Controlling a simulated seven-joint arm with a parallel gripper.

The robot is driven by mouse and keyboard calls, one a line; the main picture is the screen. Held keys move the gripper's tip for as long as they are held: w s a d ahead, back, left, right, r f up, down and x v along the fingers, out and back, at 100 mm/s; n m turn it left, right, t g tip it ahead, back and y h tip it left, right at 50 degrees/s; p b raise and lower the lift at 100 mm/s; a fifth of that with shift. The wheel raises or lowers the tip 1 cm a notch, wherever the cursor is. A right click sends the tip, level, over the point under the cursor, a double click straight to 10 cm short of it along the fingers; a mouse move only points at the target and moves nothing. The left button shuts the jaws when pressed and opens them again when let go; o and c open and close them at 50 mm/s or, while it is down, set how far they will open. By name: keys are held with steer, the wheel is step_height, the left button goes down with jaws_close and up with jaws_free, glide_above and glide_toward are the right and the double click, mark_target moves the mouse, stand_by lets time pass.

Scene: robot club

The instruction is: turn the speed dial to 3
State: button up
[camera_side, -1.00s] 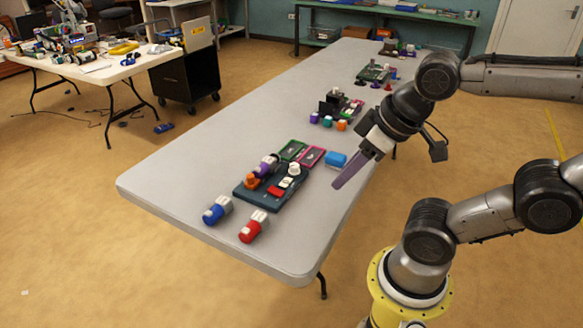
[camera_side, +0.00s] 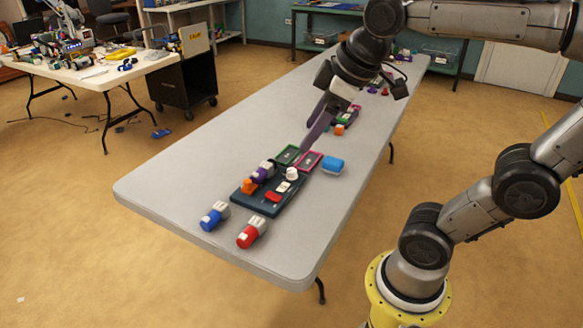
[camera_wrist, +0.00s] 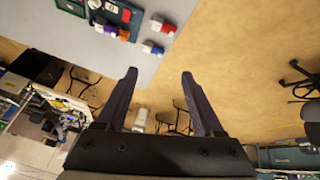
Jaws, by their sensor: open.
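A dark teal control board (camera_side: 242,196) lies on the long grey table. A round white knob (camera_side: 291,174) stands at its far right corner; it looks like the dial, but its number and pointer are too small to read. The board also carries a red part (camera_side: 272,196) and a white part (camera_side: 283,187). My gripper (camera_side: 306,138) is open and empty, above and beyond the board, apart from the knob. In the wrist view, my gripper (camera_wrist: 159,75) has its fingers spread with floor between them. The board (camera_wrist: 137,14) shows there at the top left.
Green (camera_side: 288,156) and pink (camera_side: 308,161) trays lie behind the board, with a blue block (camera_side: 333,165) to their right. Blue (camera_side: 214,216) and red (camera_side: 251,232) cylinders lie in front. Purple (camera_side: 262,171) and orange (camera_side: 250,186) pieces sit at its left side. The table's near left is clear.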

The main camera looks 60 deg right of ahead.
steer(key=w+d+r+g, duration=0.1)
steer(key=w+d, duration=0.4)
steer(key=w, duration=0.4)
steer(key=m+g, duration=0.2)
steer(key=g, duration=0.3)
glide_above(291, 170)
step_height(291, 170, down, 20)
step_height(291, 170, down, 13)
steer(key=shift+f, duration=0.1)
steer(key=shift+c, duration=0.2)
jaws_close()
